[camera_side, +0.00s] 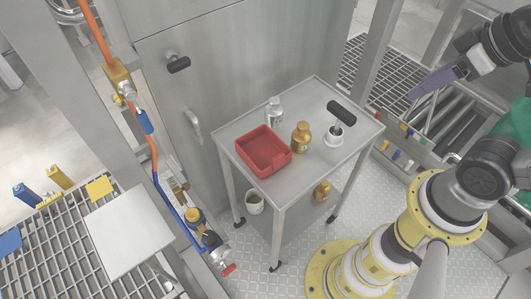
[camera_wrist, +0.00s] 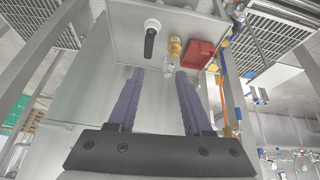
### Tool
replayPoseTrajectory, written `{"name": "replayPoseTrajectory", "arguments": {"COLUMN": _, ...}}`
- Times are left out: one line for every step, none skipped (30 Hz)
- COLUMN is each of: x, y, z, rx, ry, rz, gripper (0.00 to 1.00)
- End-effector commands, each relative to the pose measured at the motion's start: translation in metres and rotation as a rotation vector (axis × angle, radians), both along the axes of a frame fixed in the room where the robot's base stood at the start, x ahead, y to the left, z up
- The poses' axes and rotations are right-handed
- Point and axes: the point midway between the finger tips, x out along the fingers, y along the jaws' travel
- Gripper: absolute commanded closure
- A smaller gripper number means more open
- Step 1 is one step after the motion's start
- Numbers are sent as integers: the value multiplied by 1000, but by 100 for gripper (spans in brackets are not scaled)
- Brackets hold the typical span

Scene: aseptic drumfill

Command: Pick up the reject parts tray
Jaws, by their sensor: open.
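The red parts tray (camera_side: 263,165) is an open shallow box on the left part of a steel cart's top (camera_side: 319,105). The tray also shows in the wrist view (camera_wrist: 198,56), at the upper right, beyond the right fingertip. My gripper (camera_side: 417,94) is up at the right in the side view, well away from the tray. In the wrist view its two purple fingers (camera_wrist: 159,72) are apart with nothing held between them. The tray's inside looks empty in the side view.
On the cart stand a gold bottle (camera_side: 301,139), a silver bottle (camera_side: 274,113) and a white round pot (camera_side: 333,136) with a black handle (camera_side: 342,113). The gold bottle is close to the tray's right side. A steel cabinet (camera_side: 230,70) rises behind the cart.

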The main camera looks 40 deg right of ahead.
Motion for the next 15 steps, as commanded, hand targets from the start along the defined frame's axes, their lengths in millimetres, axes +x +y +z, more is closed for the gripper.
{"name": "replayPoseTrajectory", "arguments": {"x": 2, "y": 0, "z": 4, "rx": -22, "ry": -11, "rz": 40, "gripper": 50}}
{"name": "replayPoseTrajectory", "arguments": {"x": 5, "y": 0, "z": 8, "rx": -39, "ry": -23, "rz": 70, "gripper": 50}}
{"name": "replayPoseTrajectory", "arguments": {"x": 9, "y": 0, "z": 14, "rx": -63, "ry": -36, "rz": 113, "gripper": 50}}
{"name": "replayPoseTrajectory", "arguments": {"x": 14, "y": 0, "z": 18, "rx": -84, "ry": -40, "rz": 149, "gripper": 50}}
{"name": "replayPoseTrajectory", "arguments": {"x": 19, "y": 1, "z": 21, "rx": -105, "ry": -41, "rz": 188, "gripper": 50}}
{"name": "replayPoseTrajectory", "arguments": {"x": 28, "y": 2, "z": 25, "rx": -132, "ry": -38, "rz": 243, "gripper": 50}}
{"name": "replayPoseTrajectory", "arguments": {"x": 35, "y": 3, "z": 28, "rx": -152, "ry": -35, "rz": 288, "gripper": 50}}
{"name": "replayPoseTrajectory", "arguments": {"x": 43, "y": 5, "z": 31, "rx": -172, "ry": -31, "rz": 335, "gripper": 50}}
{"name": "replayPoseTrajectory", "arguments": {"x": 54, "y": 8, "z": 33, "rx": -198, "ry": -20, "rz": 399, "gripper": 50}}
{"name": "replayPoseTrajectory", "arguments": {"x": 62, "y": 11, "z": 33, "rx": -217, "ry": -12, "rz": 447, "gripper": 50}}
{"name": "replayPoseTrajectory", "arguments": {"x": 70, "y": 14, "z": 34, "rx": -234, "ry": -3, "rz": 493, "gripper": 50}}
{"name": "replayPoseTrajectory", "arguments": {"x": 81, "y": 19, "z": 33, "rx": -254, "ry": 10, "rz": 557, "gripper": 50}}
{"name": "replayPoseTrajectory", "arguments": {"x": 90, "y": 23, "z": 32, "rx": -270, "ry": 21, "rz": 606, "gripper": 50}}
{"name": "replayPoseTrajectory", "arguments": {"x": 100, "y": 27, "z": 30, "rx": -284, "ry": 33, "rz": 655, "gripper": 50}}
{"name": "replayPoseTrajectory", "arguments": {"x": 112, "y": 34, "z": 26, "rx": -303, "ry": 49, "rz": 724, "gripper": 50}}
